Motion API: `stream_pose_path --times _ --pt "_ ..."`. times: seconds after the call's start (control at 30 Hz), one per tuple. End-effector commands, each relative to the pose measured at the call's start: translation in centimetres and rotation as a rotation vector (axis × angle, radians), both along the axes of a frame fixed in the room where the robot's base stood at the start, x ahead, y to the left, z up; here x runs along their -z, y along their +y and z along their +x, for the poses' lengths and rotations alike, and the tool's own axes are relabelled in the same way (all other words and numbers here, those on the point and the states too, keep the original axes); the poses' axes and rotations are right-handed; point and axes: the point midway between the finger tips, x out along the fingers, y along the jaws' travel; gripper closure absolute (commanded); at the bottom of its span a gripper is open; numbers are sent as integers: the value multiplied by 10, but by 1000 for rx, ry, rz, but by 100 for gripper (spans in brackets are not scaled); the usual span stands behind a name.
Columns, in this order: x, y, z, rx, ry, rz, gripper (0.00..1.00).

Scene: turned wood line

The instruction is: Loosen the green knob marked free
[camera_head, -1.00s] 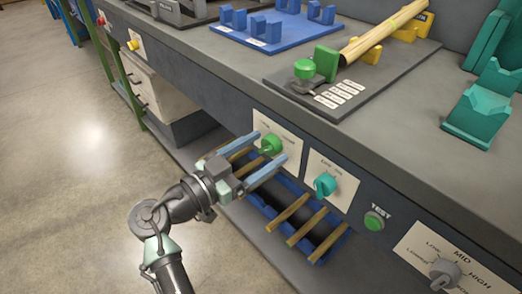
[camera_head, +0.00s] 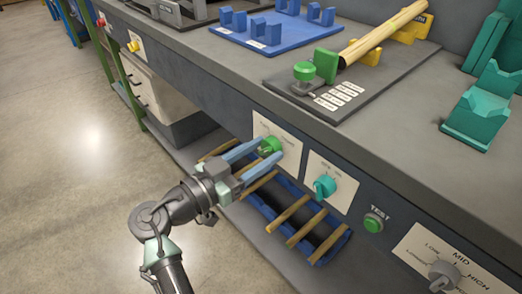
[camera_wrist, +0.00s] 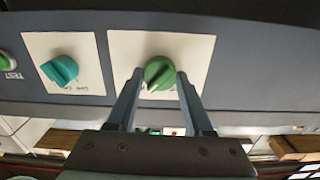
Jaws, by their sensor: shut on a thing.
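The green knob (camera_head: 270,146) sits on a pale label plate (camera_head: 285,130) on the bench's front panel. The plate's lettering is too small to read. My gripper (camera_head: 262,148) is shut on this knob, with one blue-grey finger on each side. In the wrist view, the knob (camera_wrist: 160,72) stands between the two fingertips (camera_wrist: 160,78), with its pointer ridge tilted. Another green knob (camera_head: 305,70) tops a small clamp on the bench, apart from my gripper.
A teal knob (camera_head: 325,186) is right of the held knob, then a green test button (camera_head: 374,222) and a grey selector (camera_head: 444,272). A blue tray with wooden rods (camera_head: 291,214) lies below the panel. The floor at left is clear.

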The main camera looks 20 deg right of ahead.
Motion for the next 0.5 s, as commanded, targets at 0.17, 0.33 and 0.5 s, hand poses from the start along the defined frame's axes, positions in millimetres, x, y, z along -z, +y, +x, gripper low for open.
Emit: stream_pose_path --times 0.17,0.33,0.5 --pt "-1 0 0 0 111 -40 100" --pt "-1 0 0 0 255 -93 100" --pt "-2 0 0 1 408 -148 100"
